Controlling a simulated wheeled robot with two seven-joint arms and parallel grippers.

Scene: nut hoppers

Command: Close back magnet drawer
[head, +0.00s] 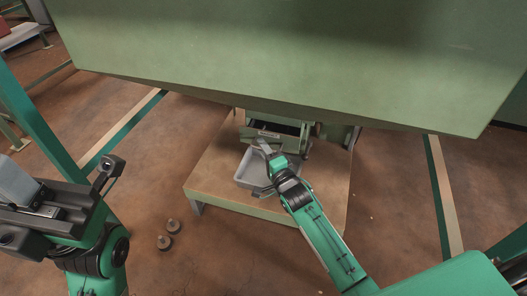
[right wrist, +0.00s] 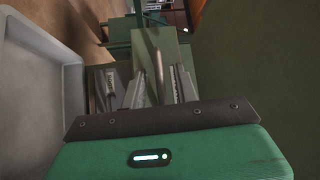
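The green magnet drawer (head: 279,137) shows in the head view below the hopper. It is pulled out, with a dark interior behind its front. My right gripper (head: 261,166) is at the near side of the drawer, above the grey tray. In the right wrist view its two fingers (right wrist: 158,88) are apart, with a thin metal bar (right wrist: 156,52) between them and gaps on both sides. I cannot tell whether they touch the drawer. My left gripper (head: 84,190) is at the far left, away from the drawer; its finger spacing is unclear.
The large green hopper (head: 290,50) overhangs the drawer. A grey tray (head: 243,180) stands on a low wooden table (head: 215,160); its wall fills the left of the right wrist view (right wrist: 40,80). Two small dark round pieces (head: 168,234) lie on the floor, which is mostly clear.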

